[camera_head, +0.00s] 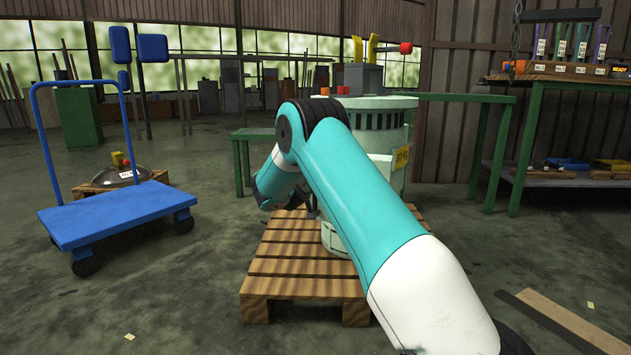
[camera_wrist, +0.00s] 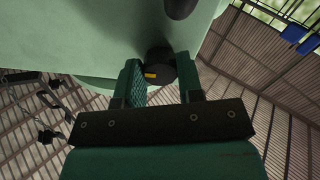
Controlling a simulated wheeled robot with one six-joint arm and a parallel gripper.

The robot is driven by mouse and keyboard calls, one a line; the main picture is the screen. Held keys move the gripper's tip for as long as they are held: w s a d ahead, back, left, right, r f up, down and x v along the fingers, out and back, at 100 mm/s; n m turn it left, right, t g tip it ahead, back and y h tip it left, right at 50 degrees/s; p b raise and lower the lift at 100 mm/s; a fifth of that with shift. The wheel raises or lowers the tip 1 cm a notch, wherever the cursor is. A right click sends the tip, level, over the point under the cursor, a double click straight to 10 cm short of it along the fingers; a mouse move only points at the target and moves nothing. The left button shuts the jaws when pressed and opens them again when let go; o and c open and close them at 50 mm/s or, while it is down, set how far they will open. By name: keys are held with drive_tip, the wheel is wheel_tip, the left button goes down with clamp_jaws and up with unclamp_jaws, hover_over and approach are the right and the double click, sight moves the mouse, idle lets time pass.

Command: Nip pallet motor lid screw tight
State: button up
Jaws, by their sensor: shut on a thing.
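The pale green motor (camera_head: 392,135) stands upright on the wooden pallet (camera_head: 285,268), with a vented upper part and a yellow label. My teal and white arm crosses in front of it and hides much of its left side. In the wrist view the motor's pale green body (camera_wrist: 75,35) fills the upper left. My gripper (camera_wrist: 160,78) has its two green fingers on either side of a black screw knob (camera_wrist: 158,62) with a small yellow mark, beside the motor. It is shut on this knob.
A blue trolley (camera_head: 115,215) stands at the left, with a dark domed lid (camera_head: 122,178) on a small pallet behind it. A green-legged workbench (camera_head: 560,80) is at the right. Planks (camera_head: 560,318) lie on the floor at front right. A dark cylinder (camera_wrist: 180,8) juts near the knob.

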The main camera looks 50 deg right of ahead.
drive_tip(key=shift+m+b, duration=1.2)
drive_tip(key=shift+m, duration=0.4)
drive_tip(key=o, duration=0.9)
drive_tip(key=p+v, duration=0.5)
drive_tip(key=v, duration=1.2)
drive_tip(key=shift+s+a, duration=0.15)
drive_tip(key=shift+a, duration=0.05)
drive_tip(key=shift+r, duration=0.1)
